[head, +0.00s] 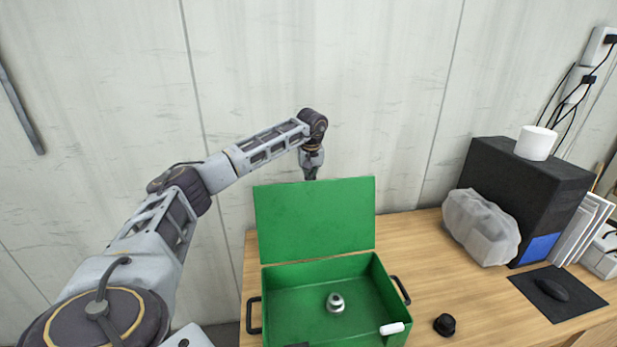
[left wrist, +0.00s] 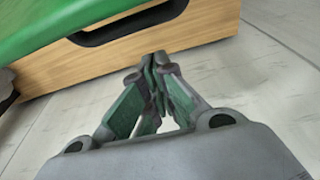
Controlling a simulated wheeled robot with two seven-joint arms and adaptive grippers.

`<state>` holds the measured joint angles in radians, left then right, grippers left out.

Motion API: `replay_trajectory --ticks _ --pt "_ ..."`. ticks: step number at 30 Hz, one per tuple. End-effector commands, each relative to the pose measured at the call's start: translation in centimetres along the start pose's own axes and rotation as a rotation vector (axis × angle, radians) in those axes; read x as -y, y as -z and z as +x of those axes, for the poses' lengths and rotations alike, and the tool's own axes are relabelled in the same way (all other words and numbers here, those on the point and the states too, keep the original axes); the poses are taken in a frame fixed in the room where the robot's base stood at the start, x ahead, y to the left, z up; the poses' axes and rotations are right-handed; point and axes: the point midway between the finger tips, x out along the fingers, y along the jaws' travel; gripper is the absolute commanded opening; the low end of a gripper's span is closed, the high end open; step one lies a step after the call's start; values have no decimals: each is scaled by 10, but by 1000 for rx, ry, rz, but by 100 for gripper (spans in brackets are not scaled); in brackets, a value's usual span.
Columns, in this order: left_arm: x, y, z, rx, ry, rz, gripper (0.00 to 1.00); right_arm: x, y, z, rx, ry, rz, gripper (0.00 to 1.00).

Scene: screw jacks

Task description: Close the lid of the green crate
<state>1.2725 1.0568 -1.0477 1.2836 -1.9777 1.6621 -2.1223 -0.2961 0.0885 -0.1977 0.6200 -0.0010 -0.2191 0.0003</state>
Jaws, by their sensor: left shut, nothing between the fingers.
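The green crate (head: 378,275) stands on the wooden table with its lid (head: 315,217) open and upright at the back edge. Inside the crate lie a small silver round part (head: 335,303) and, at the right front rim, a white cylinder (head: 391,328). My left gripper (head: 311,174) is behind the top edge of the lid, its tips partly hidden by it. In the left wrist view the left gripper (left wrist: 155,62) is shut and empty. A green surface (left wrist: 60,25) with a dark handle shows there at the upper left. My right gripper is not in view.
The wooden table (head: 440,240) has a clear patch right of the crate. A black knob (head: 444,325) lies there. A translucent wrapped lump (head: 480,227), a black box (head: 530,180) with a white cup (head: 536,142), and a mouse (head: 551,290) on a mat are farther right.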

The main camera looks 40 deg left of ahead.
Motion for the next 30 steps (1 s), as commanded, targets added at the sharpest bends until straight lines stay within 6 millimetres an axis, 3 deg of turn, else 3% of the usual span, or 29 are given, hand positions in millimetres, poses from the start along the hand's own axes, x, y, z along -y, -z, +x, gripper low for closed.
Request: replay_trajectory --ticks 12,30 --pt "0 -20 -7 1 0 0 0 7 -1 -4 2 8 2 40" --pt "1 -20 -8 -5 0 0 0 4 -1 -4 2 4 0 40"
